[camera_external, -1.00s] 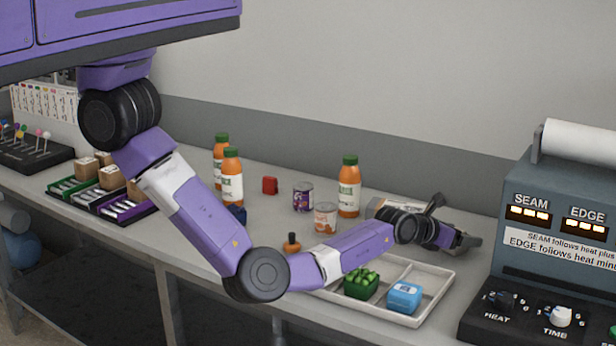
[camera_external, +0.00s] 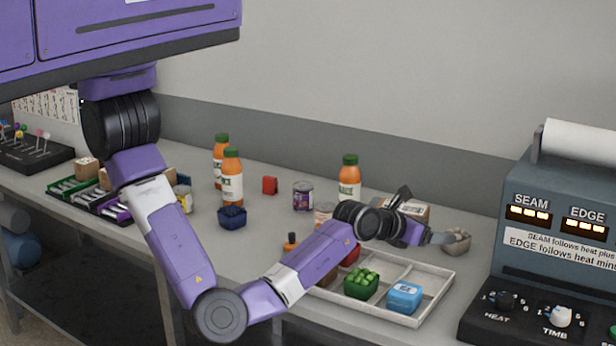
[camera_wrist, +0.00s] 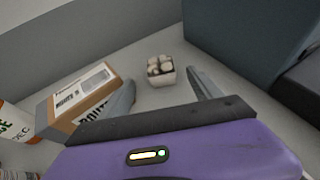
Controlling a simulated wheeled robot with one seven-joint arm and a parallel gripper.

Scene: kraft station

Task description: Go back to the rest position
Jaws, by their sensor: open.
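My gripper (camera_external: 440,238) reaches over the right part of the bench, just left of a small pale container with roundish lumps in it (camera_external: 456,241). In the wrist view my gripper (camera_wrist: 163,92) is open, with its two grey fingers apart and nothing held between them. The pale container (camera_wrist: 160,71) sits ahead, in line with the gap between the fingers. A cardboard box with a white label (camera_wrist: 82,95) is beside the left finger.
The sealing machine (camera_external: 560,230) is on the right.

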